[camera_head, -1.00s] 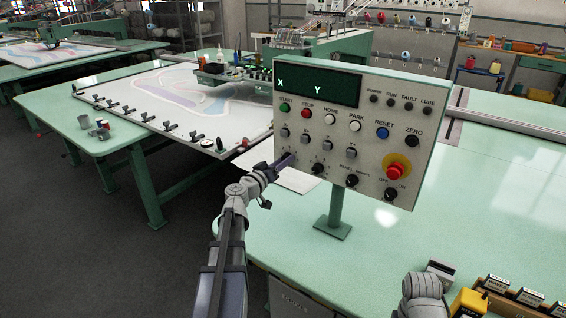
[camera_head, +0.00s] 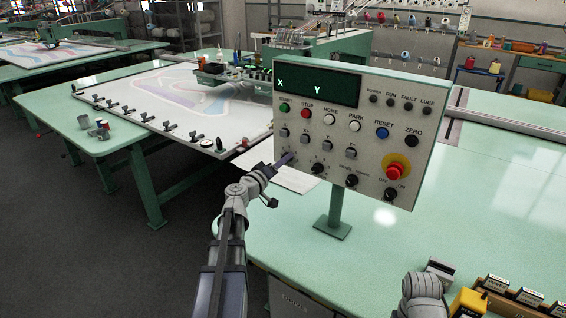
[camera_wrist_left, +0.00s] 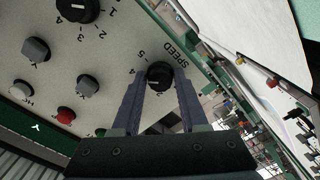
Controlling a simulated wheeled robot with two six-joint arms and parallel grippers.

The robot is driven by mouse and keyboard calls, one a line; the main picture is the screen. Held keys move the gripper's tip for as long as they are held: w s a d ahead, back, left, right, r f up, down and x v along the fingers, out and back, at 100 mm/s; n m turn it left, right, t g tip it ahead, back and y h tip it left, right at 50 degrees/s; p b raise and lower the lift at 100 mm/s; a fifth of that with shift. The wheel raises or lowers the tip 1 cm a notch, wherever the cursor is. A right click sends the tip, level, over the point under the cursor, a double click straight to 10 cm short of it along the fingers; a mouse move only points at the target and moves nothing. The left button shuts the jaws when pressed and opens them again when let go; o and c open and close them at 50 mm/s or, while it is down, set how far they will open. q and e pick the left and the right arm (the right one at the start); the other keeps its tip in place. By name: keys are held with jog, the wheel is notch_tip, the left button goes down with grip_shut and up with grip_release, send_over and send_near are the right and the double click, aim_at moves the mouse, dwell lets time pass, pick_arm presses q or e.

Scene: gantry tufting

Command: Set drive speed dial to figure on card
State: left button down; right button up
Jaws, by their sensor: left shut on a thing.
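The control panel (camera_head: 345,135) stands on a post, with buttons, lamps and dials. The black speed dial (camera_wrist_left: 159,76) sits by the word SPEED at the panel's edge in the left wrist view. My left gripper (camera_wrist_left: 160,88) is shut on this dial, one finger on each side. In the head view the left gripper (camera_head: 288,158) reaches the panel's lower left and hides most of the dial. Figures ring the dial, but I cannot read its setting surely. No figure card is readable; a white sheet (camera_head: 285,177) lies behind the panel.
A second dial (camera_head: 317,168) sits just right of the speed dial, with small grey knobs (camera_head: 303,141) above. A red emergency stop (camera_head: 394,171) is at the panel's right. The green table (camera_head: 480,190) is largely clear; boxes (camera_head: 512,292) stand at the front right.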

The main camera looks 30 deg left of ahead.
pick_arm(q)
jog(key=shift+c, duration=2.2)
grip_release()
jog(key=s, duration=0.8)
jog(key=shift+a, duration=0.3)
jog(key=shift+w, duration=0.1)
